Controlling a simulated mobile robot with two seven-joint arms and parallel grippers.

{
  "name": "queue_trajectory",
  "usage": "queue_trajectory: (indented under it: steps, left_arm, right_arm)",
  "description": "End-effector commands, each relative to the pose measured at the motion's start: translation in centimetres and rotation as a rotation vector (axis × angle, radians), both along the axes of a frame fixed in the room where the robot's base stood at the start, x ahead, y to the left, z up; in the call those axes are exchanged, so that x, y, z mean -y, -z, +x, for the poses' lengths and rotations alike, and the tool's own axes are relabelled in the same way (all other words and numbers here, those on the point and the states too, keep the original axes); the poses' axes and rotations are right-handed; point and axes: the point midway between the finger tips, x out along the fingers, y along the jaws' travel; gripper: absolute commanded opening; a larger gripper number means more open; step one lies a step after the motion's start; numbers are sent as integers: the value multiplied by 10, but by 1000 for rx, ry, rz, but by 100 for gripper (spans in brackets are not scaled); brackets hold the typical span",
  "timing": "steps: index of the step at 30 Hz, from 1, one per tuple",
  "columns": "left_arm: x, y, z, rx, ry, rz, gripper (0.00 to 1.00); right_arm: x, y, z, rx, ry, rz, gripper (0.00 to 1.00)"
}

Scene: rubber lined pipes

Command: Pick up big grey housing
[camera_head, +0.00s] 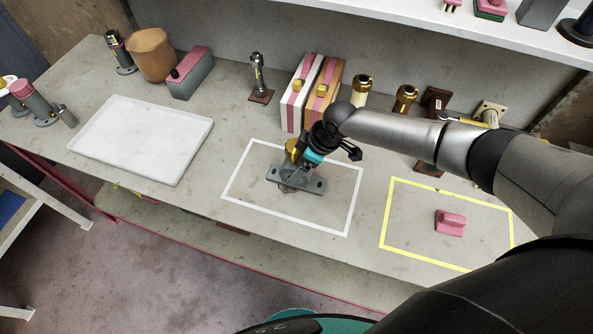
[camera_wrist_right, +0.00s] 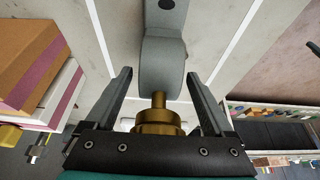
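The big grey housing (camera_head: 312,184) stands inside the white taped rectangle on the table. It has a flat base with holes and a brass fitting (camera_head: 292,148) on it. In the right wrist view the housing (camera_wrist_right: 162,65) and the brass fitting (camera_wrist_right: 158,118) lie between the fingers. My right gripper (camera_head: 310,160) is down at the housing and hides part of it. In the wrist view its fingers (camera_wrist_right: 159,78) are apart, with a visible gap on each side of the housing. My left gripper is not in view.
A white tray (camera_head: 140,138) lies at left. Pink-striped boxes (camera_head: 301,92) and several fittings stand along the back wall. A pink block (camera_head: 450,222) sits inside the yellow taped rectangle at right. The table between tray and white rectangle is clear.

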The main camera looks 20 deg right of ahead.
Motion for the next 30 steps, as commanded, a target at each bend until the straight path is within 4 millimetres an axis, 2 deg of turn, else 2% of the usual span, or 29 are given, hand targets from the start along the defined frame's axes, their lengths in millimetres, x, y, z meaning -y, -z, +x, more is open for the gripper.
queue_trajectory:
  steps: [2,22,30]
  left_arm:
    - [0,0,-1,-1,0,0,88]
    - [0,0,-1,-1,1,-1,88]
    - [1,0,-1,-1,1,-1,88]
  right_arm:
    - [0,0,0,0,0,0,77]
    - [0,0,0,-1,1,1,1]
    - [0,0,0,-2,1,0,0]
